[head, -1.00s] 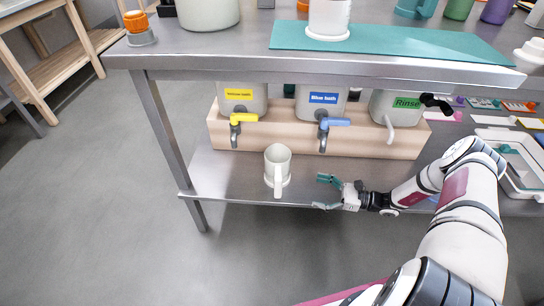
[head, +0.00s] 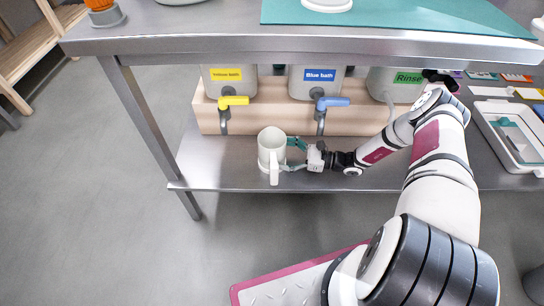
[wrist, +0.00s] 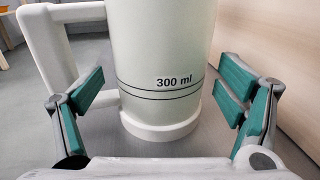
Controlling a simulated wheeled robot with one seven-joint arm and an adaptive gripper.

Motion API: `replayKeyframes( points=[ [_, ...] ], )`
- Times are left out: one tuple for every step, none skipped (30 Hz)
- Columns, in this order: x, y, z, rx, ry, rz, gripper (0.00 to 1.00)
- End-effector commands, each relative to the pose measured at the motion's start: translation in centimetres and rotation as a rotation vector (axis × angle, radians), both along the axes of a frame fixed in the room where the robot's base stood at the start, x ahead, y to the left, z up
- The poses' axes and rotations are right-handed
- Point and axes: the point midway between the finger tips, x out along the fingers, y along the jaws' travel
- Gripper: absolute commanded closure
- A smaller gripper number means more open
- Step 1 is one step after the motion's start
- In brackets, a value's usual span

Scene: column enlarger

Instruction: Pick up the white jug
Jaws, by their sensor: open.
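My gripper (head: 292,154) is at the jug's right side in the head view. In the wrist view its green-padded fingers (wrist: 160,95) are spread apart, one on each side of the jug's lower body, with a visible gap on the right. The left finger is near the handle.
A wooden block (head: 270,116) with the yellow, blue and rinse containers and their taps stands behind the jug. The upper worktop (head: 200,38) overhangs the shelf. A white tray (head: 510,140) lies at the right. The shelf left of the jug is clear.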

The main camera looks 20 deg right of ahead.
Motion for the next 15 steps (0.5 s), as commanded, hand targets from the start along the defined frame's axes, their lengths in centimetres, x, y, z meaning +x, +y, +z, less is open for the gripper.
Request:
replayKeyframes(
  points=[
    [0.1, 0.2, 0.0, 0.000, 0.000, 0.001, 0.13],
    [0.2, 0.3, 0.0, 0.000, -0.001, 0.001, 0.13],
    [0.3, 0.5, 0.1, 0.000, -0.001, 0.001, 0.13],
    [0.4, 0.7, 0.1, 0.001, -0.002, 0.001, 0.13],
    [0.5, 0.9, 0.2, 0.001, -0.002, 0.002, 0.13],
    [0.8, 1.3, 0.2, 0.001, -0.002, 0.002, 0.13],
    [1.0, 1.7, 0.3, 0.001, -0.002, 0.002, 0.13],
    [1.2, 2.0, 0.3, 0.000, -0.001, 0.002, 0.13],
    [1.5, 2.6, 0.3, 0.001, -0.002, 0.003, 0.13],
    [1.7, 3.0, 0.4, 0.002, -0.001, 0.003, 0.13],
    [1.9, 3.4, 0.4, 0.002, 0.000, 0.003, 0.13],
    [2.1, 3.9, 0.4, 0.002, 0.000, 0.003, 0.13],
    [2.3, 4.2, 0.4, 0.001, 0.000, 0.002, 0.13],
    [2.4, 4.4, 0.4, 0.001, 0.000, 0.002, 0.13],
    [2.5, 4.6, 0.4, 0.001, 0.000, 0.001, 0.13]
  ],
)
